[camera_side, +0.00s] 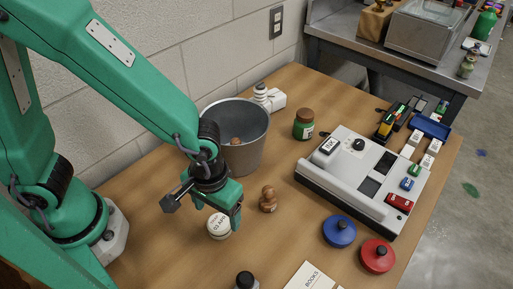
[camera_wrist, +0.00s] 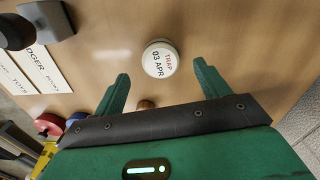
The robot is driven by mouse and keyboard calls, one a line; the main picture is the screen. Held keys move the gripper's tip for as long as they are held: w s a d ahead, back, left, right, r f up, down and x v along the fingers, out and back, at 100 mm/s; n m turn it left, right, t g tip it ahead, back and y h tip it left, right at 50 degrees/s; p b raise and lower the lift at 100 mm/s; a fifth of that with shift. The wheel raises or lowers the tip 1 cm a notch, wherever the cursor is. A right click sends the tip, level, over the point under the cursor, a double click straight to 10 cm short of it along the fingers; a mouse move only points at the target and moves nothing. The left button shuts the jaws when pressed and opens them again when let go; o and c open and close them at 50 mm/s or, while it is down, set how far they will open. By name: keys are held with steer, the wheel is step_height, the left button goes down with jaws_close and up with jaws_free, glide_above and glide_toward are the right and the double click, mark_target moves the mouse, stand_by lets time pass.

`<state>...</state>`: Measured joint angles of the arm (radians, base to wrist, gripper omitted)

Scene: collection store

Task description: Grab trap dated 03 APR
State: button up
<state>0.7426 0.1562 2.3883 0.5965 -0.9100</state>
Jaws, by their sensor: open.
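The trap (camera_side: 219,225) is a small round white pot with a lid on the wooden table, below my gripper in the side view. In the wrist view the trap (camera_wrist: 160,59) shows its lid reading "TRAP 03 APR". My gripper (camera_wrist: 160,85) is open, its two green fingers apart, with the trap beyond the fingertips and roughly midway between them. In the side view my gripper (camera_side: 222,212) hangs close over the trap and hides part of it. Nothing is between the fingers that I can see as held.
A brown wooden figure (camera_side: 268,199) stands just right of the trap. A grey metal bucket (camera_side: 256,150) stands behind. A white device (camera_side: 345,185), blue disc (camera_side: 339,231) and red disc (camera_side: 377,256) lie to the right. A card (camera_side: 309,278) and a dark-topped object (camera_side: 246,281) are in front.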

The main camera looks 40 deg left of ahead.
mark_target(219, 222)
steer(key=shift+f, duration=0.1)
steer(key=shift+f, duration=2.45)
steer(key=c, duration=1)
steer(key=shift+r, duration=0.1)
steer(key=shift+c, duration=0.2)
steer(key=shift+r, duration=4.95)
